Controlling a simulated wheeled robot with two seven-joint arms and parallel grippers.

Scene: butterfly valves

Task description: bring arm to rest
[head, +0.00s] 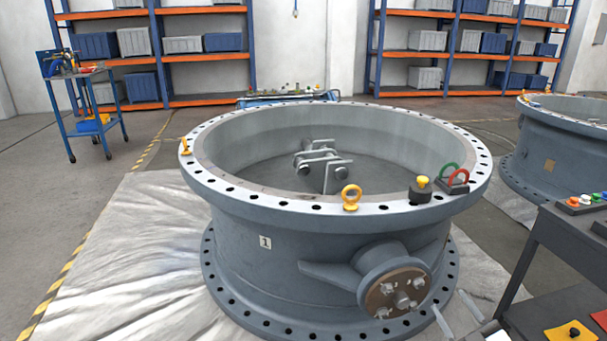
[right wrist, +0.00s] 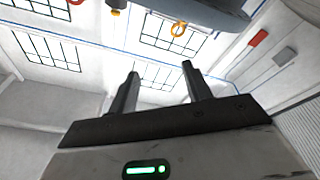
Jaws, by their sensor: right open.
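My right gripper (head: 447,299) shows at the bottom edge of the head view, low and just right of the valve's round hub. Its two fingers point up and stand apart. In the right wrist view the same gripper (right wrist: 160,70) is open, with nothing between its fingers. The large grey butterfly valve body (head: 290,255), marked 1, stands upright in the middle of the head view. Part of its rim (right wrist: 215,14) shows at the top of the wrist view. My left gripper is not in view.
A yellow eyebolt (head: 351,198), a black-and-yellow knob piece (head: 420,189) and red and green shackles (head: 454,179) sit on the rim. A dark cart (head: 560,262) stands close at right. A second valve body (head: 560,150) is behind it.

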